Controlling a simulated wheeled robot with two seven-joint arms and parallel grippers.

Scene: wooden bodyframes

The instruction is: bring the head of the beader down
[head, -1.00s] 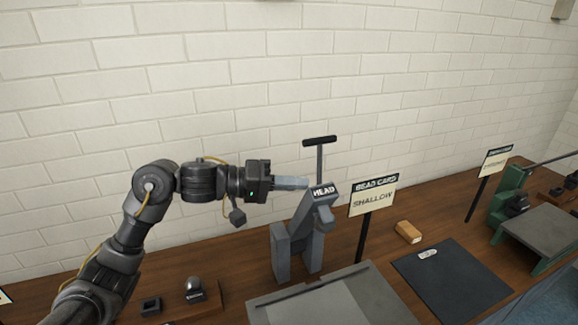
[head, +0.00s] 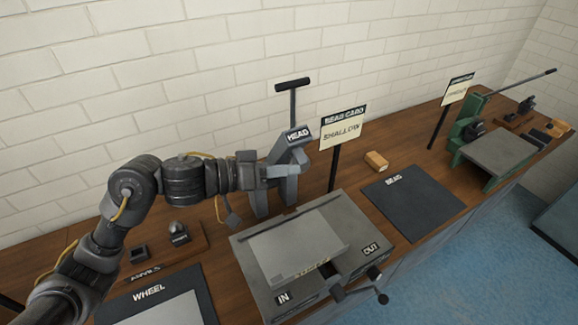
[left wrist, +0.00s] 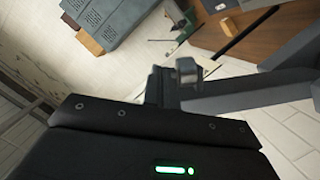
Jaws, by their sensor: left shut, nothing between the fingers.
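The beader (head: 260,200) is a grey upright machine on the wooden bench, with a block labelled HEAD (head: 298,136) at its top and a black T-handle (head: 293,86) standing up from it. My left gripper (head: 278,172) is shut and empty. It overlaps the beader's body just below the HEAD label in the head view; whether it touches cannot be told. In the left wrist view, grey machine parts (left wrist: 270,95) lie close beyond the gripper's black body. My right gripper is not in view.
A bead card (head: 342,133) reading SHALLOW stands on a post right of the beader. In front is a grey cranked machine (head: 355,275) marked IN and OUT. A dark BEAD mat (head: 425,210), a wooden block (head: 376,161) and a green machine (head: 465,140) lie farther right.

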